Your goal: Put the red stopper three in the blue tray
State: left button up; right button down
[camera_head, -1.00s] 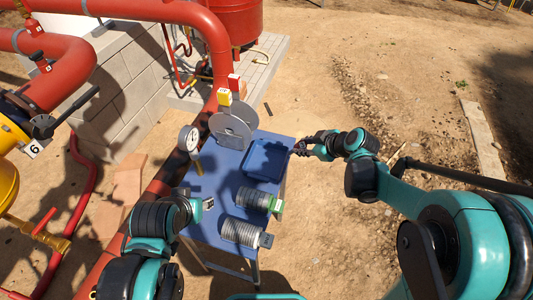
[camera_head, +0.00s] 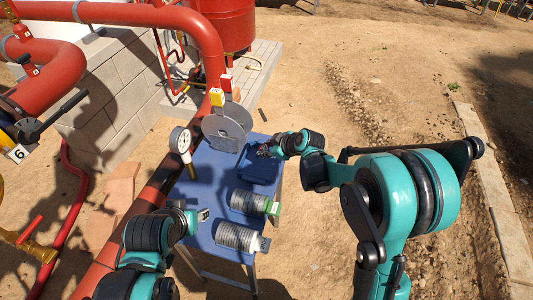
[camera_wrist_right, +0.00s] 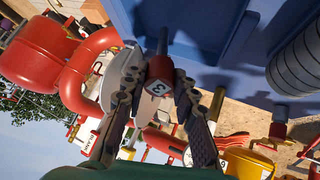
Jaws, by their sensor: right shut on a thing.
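The red stopper (camera_wrist_right: 160,70), with a white label reading 3, is between the fingers of my right gripper (camera_wrist_right: 160,105) in the right wrist view. In the head view my right gripper (camera_head: 265,151) is over the far part of the blue tray (camera_head: 259,178) and hides some of it. The stopper is too small there to make out clearly. The tray lies on the blue table (camera_head: 205,187). My left gripper (camera_head: 203,214) is low over the table's left side, apart from the tray; its fingers are too small to read.
A grey disc (camera_head: 226,128) stands behind the tray, with a yellow block (camera_head: 217,97) and a red block (camera_head: 226,82) above it. Two ribbed grey cylinders (camera_head: 248,202) (camera_head: 237,237) lie in front. A gauge (camera_head: 181,140) and red pipes are at left.

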jog(key=shift+f, duration=0.7)
pick_arm(q)
jog(key=shift+f, duration=0.3)
